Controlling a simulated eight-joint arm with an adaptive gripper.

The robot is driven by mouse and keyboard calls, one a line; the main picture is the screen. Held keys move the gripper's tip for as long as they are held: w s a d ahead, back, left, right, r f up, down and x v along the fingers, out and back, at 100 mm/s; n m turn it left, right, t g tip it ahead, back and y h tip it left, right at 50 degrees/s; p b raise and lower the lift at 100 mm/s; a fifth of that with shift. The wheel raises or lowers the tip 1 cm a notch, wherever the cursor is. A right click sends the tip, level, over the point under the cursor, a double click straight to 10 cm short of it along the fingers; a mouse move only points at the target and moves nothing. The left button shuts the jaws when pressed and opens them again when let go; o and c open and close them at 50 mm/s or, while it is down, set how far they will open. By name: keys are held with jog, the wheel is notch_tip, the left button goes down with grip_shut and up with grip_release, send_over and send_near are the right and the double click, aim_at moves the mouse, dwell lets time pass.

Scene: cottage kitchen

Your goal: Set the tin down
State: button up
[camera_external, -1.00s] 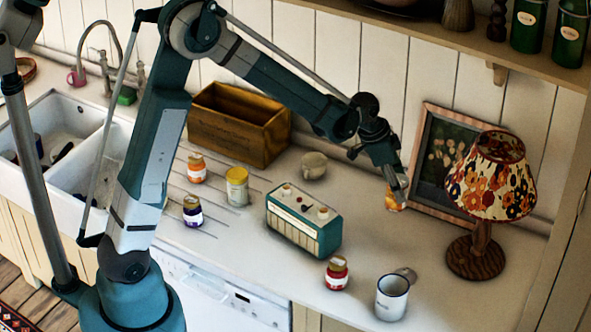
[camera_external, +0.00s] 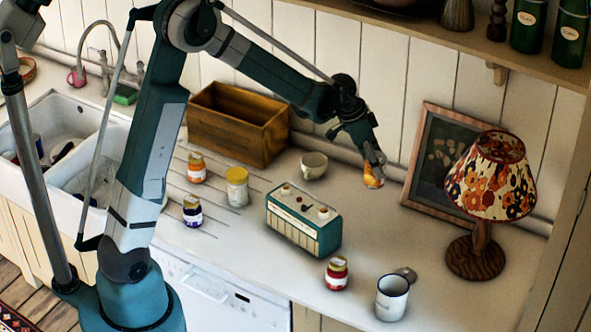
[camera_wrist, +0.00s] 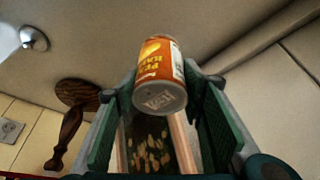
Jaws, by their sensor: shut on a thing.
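The tin (camera_external: 374,177) has an orange label and is held between the fingers of my gripper (camera_external: 375,159), near the back of the counter, left of the picture frame. In the wrist view the tin (camera_wrist: 158,62) sits between the two green finger pads, its grey end facing the camera and its label showing a yellow fruit picture. My gripper is shut on it. From these views I cannot tell for sure how high the tin is above the counter (camera_external: 450,300).
A teal radio (camera_external: 303,225) stands left of and in front of the tin. A cream cup (camera_external: 314,166) and a wooden crate (camera_external: 238,125) are further left. The picture frame (camera_external: 435,165) and lamp (camera_external: 490,190) are right. A red-labelled jar (camera_external: 337,273) and white mug (camera_external: 392,298) stand at the front.

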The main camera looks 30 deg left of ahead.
jog(key=w+a+n, duration=0.1)
jog(key=w+a, duration=0.2)
jog(key=a, duration=0.5)
jog(key=shift+w+a, duration=0.2)
jog(key=shift+w, duration=0.15)
jog(key=shift+r, duration=0.1)
jog(key=shift+f, duration=2.9)
jog(key=shift+f, duration=0.15)
jog(key=shift+f, duration=1.95)
jog(key=shift+f, duration=0.2)
jog(key=o, duration=1.1)
jog(key=shift+r+p, duration=0.25)
jog(key=shift+p, duration=0.1)
